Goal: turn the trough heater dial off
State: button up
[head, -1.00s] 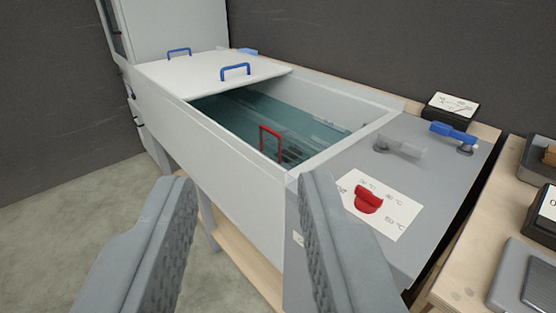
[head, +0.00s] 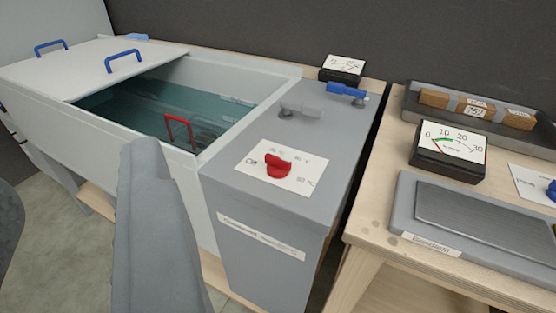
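The red dial (head: 277,166) sits on a white label plate (head: 300,183) on top of the grey end box (head: 240,185) of the trough. Temperature marks are printed along the plate's top and right, and a small dark symbol at its left. I cannot tell which mark the dial points to. My gripper (head: 78,167) is open and empty, with its fingers wide apart. Its right finger stands in front of the trough wall, left of the dial and apart from it. Its left finger is mostly cut off at the left edge.
The trough holds water (head: 150,100), a red handle (head: 179,131) and a lid (head: 85,68). Behind the dial are a grey lever (head: 302,110), a blue lever (head: 346,91) and a gauge (head: 343,68). A wooden bench with a scale (head: 480,215) stands at right.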

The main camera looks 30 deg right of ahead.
jog(key=m+g, duration=1.7)
jog(key=m, duration=1.1)
send_over(278, 157)
notch_tip(278, 157, down, 4)
notch_tip(278, 157, down, 17)
jog(key=shift+f, duration=0.1)
grip_shut()
